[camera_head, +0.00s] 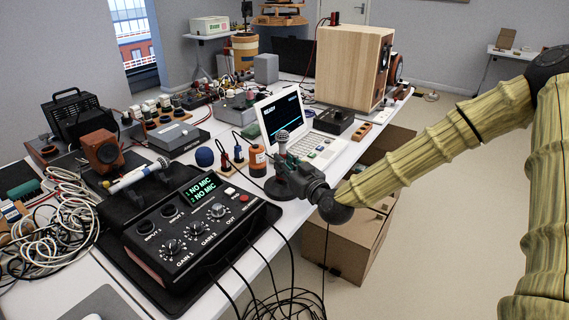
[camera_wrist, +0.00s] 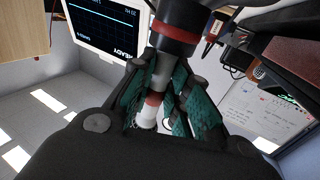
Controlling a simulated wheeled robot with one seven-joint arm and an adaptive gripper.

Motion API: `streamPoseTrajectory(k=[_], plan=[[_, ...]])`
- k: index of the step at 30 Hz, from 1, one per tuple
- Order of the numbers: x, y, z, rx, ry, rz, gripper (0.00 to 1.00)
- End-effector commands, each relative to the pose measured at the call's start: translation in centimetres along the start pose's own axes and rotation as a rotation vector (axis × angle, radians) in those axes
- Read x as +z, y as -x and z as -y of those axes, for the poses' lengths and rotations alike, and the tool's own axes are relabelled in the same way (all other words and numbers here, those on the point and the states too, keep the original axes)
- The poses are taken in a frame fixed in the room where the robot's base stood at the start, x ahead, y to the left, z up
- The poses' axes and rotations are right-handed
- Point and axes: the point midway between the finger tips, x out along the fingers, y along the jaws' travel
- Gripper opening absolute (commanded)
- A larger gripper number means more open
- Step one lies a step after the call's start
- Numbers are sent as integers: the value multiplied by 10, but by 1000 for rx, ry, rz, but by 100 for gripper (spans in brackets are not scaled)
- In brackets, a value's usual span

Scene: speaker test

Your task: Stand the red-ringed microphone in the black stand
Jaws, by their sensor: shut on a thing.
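The red-ringed microphone (camera_wrist: 152,101) stands about upright between the teal-padded fingers of my gripper (camera_wrist: 164,92), which is shut on it. In the head view its silver head (camera_head: 283,137) shows above my gripper (camera_head: 292,168). The black stand (camera_wrist: 178,24), with a red band, is directly at the microphone's lower end in the wrist view, where the picture is upside down. In the head view the stand (camera_head: 283,189) is at the table's right edge, partly behind my gripper. The microphone's end meets or enters the stand's top; I cannot tell how deep.
A black mixer (camera_head: 190,232) shows "NO MIC" twice. Another microphone (camera_head: 140,177) lies behind it. A white computer (camera_head: 279,113) reading "READY", an orange bottle (camera_head: 257,160) and a blue ball (camera_head: 204,157) are close to the stand. Cables hang off the table's front; a cardboard box (camera_head: 340,247) is below.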

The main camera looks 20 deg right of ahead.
Motion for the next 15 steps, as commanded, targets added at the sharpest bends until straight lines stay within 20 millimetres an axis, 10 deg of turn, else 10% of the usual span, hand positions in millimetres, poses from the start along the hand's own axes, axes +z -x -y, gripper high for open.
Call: streamPoseTrajectory(k=[7,8,11,15], plan=[[0,0,0,0,0,-1,0],[0,0,0,0,0,-1,23],[0,0,0,0,0,-1,41],[0,0,0,0,0,0,43]])
